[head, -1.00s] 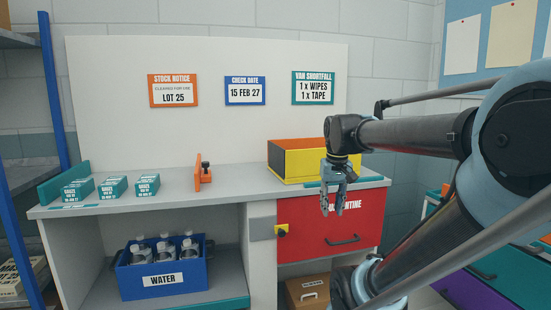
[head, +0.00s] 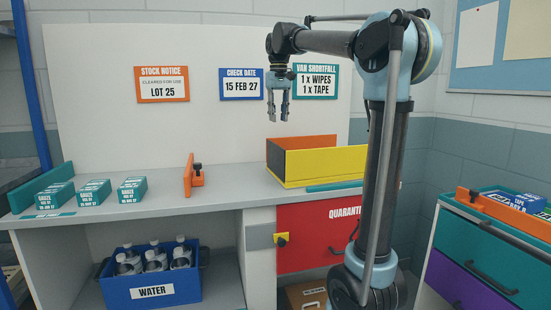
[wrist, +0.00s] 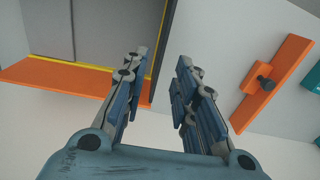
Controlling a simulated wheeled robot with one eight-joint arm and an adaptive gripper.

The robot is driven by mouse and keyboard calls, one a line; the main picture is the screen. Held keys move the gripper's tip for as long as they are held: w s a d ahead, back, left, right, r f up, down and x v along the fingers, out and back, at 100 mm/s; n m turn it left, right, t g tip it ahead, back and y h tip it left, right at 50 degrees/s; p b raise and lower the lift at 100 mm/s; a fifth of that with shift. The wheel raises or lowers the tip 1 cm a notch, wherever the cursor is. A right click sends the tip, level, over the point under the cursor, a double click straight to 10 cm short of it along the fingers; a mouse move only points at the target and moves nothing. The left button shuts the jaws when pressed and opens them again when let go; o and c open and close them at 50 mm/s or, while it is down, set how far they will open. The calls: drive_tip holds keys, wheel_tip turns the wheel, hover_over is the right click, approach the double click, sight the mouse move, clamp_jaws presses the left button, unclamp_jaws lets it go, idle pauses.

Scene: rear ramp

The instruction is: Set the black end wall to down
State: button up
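The black end wall (head: 275,160) stands upright at the left end of a box on the counter. The box has a yellow front wall (head: 325,166) and an orange back wall (head: 308,142). My gripper (head: 278,119) hangs with its fingers pointing down, in the picture above the box's left end and apart from it. In the wrist view my gripper (wrist: 157,65) is open with nothing between the fingers. That view also shows the box's grey inside (wrist: 105,30) and its orange wall (wrist: 60,76); the fingers hide part of the box's edge.
An orange stop with a black knob (head: 193,176) stands on the counter (head: 220,190) left of the box, with bare counter between. Several teal gauze packs (head: 94,192) lie further left. A teal strip (head: 335,186) lies before the box. Drawers stand at right.

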sight(276, 156)
drive_tip(key=f, duration=1.1)
drive_tip(key=w+a+f, duration=0.1)
drive_tip(key=f, duration=0.4)
drive_tip(key=shift+f, duration=0.4)
drive_tip(key=shift+c, duration=0.6)
clamp_jaws()
